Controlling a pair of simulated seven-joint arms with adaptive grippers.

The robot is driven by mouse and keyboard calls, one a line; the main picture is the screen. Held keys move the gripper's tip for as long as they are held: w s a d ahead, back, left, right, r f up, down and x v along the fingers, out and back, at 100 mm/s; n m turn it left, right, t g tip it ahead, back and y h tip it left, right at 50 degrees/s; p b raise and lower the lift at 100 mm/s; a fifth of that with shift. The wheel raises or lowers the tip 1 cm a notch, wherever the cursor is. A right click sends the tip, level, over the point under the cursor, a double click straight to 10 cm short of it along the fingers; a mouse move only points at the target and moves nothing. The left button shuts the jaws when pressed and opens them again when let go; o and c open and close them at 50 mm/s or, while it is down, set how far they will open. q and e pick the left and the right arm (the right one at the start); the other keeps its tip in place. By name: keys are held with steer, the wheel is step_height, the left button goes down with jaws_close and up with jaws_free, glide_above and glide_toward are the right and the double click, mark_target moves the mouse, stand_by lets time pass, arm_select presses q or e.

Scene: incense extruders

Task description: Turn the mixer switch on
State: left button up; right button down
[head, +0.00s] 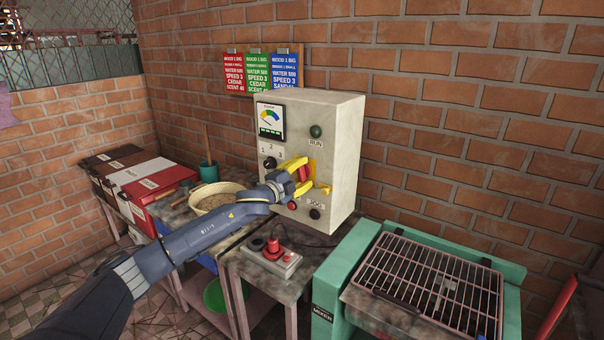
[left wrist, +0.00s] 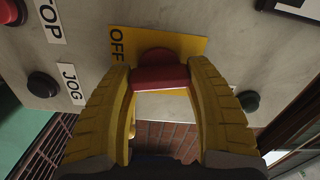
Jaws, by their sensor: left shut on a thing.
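The mixer switch is a red handle (head: 304,174) on a yellow plate (head: 313,166), on the front of a grey control box (head: 338,112). In the left wrist view the red handle (left wrist: 160,80) sticks out from the yellow plate (left wrist: 190,44), beside the word OFF. My left gripper (head: 307,178) has yellow fingers and is shut on the red handle, one finger on each side. The handle's exact angle is hard to tell. The mixer (head: 323,312) is a green machine with a metal grate at the lower right. My right gripper is not in view.
Close to the switch are a black knob (head: 270,163), a green RUN lamp (head: 316,131), a red button (head: 292,205) and a black JOG button (head: 314,213). A small box with a red button (head: 273,247) stands below. A bowl (head: 216,196) and lidded bins (head: 150,182) stand left.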

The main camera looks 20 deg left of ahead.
arm_select(q)
steer(key=shift+m, duration=1.2)
steer(key=shift+f, duration=0.1)
steer(key=o, duration=1.2)
steer(key=shift+s, duration=0.1)
steer(key=s, duration=0.4)
steer(key=s+a, duration=0.1)
steer(key=s, duration=0.2)
steer(key=s+a, duration=0.1)
steer(key=s, duration=0.3)
steer(key=shift+s+a, duration=0.1)
steer(key=shift+s, duration=0.2)
